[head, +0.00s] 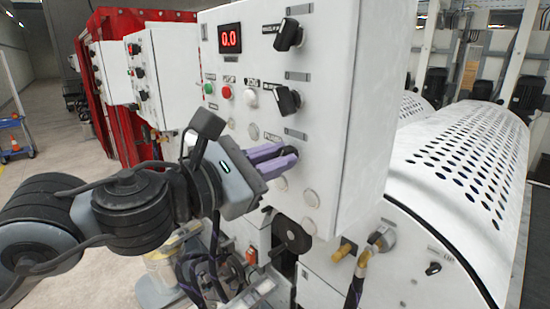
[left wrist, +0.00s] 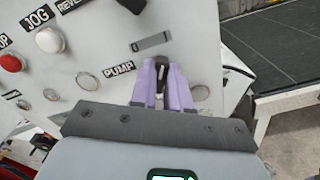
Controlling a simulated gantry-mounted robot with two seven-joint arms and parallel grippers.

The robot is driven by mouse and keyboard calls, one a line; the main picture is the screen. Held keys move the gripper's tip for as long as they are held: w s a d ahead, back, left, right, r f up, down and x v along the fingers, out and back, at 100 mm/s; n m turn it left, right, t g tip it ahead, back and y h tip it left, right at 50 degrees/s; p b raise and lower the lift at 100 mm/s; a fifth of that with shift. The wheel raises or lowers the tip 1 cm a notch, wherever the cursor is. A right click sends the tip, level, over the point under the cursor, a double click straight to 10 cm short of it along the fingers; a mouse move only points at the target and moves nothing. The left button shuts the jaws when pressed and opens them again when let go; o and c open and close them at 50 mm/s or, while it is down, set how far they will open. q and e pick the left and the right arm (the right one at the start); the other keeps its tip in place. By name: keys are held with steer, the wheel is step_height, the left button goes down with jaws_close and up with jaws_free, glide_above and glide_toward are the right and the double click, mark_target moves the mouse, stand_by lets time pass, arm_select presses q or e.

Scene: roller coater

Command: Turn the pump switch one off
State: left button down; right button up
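The pump switch (head: 289,151) is a small black knob on the front of the white control box. My left gripper (head: 283,158) reaches it from the left, with one purple finger on either side of the knob. In the left wrist view the dark knob (left wrist: 162,69) shows between the two fingertips (left wrist: 163,72), just right of the "PUMP" label (left wrist: 119,68). The fingers look closed against its sides and hide much of it, so its exact angle is hard to read. My right gripper is in neither view.
A perforated white cover (head: 465,155) stands right. Cables hang below the box.

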arm_select(q)
steer(key=shift+n, duration=0.3)
steer(key=n+b, duration=0.2)
steer(key=n, duration=0.6)
steer(key=shift+w+a+n, duration=0.1)
steer(key=shift+n, duration=1.5)
steer(key=shift+a, duration=0.1)
steer(key=c, duration=1.1)
jaws_free()
